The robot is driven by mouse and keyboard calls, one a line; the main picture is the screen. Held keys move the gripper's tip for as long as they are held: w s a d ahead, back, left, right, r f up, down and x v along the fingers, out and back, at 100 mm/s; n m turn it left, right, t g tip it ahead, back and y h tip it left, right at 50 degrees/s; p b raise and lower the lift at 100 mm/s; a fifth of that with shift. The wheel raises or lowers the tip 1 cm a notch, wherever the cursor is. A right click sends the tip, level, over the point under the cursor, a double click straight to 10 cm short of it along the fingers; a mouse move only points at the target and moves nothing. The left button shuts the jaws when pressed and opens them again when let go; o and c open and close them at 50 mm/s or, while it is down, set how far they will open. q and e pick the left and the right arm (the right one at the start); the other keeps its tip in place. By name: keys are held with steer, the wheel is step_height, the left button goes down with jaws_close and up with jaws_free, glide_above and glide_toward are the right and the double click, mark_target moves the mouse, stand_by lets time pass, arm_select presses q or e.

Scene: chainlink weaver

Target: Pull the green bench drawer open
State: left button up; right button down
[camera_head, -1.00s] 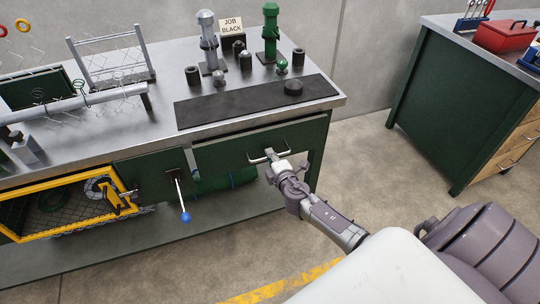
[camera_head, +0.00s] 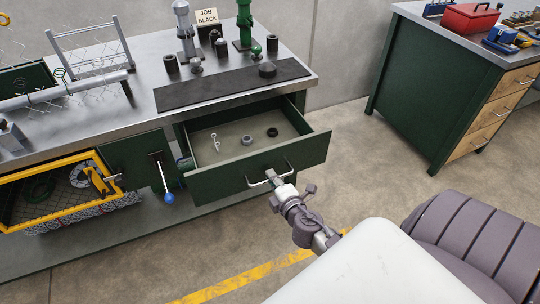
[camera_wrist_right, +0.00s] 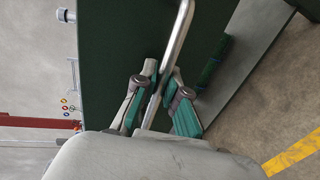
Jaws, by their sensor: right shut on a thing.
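The green bench drawer (camera_head: 220,187) stands well out from the bench in the head view. Its inside shows a grey floor with a few small items: a pale chain-like piece (camera_head: 215,141), a grey ring (camera_head: 247,140) and a black ring (camera_head: 272,132). My right gripper (camera_head: 275,179) is shut on the drawer's metal bar handle (camera_head: 258,183). In the right wrist view the gripper's green-padded fingers (camera_wrist_right: 160,95) close around the handle (camera_wrist_right: 178,40) in front of the green drawer front (camera_wrist_right: 115,45). My left gripper is not in view.
A lever with a blue knob (camera_head: 169,198) and a yellow-framed mesh bin (camera_head: 50,212) are left of the drawer. A second green cabinet (camera_head: 425,90) stands right across open floor.

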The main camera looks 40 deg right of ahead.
steer(key=shift+s, duration=0.3)
steer(key=c, duration=1.2)
jaws_free()
steer(key=v, duration=1.2)
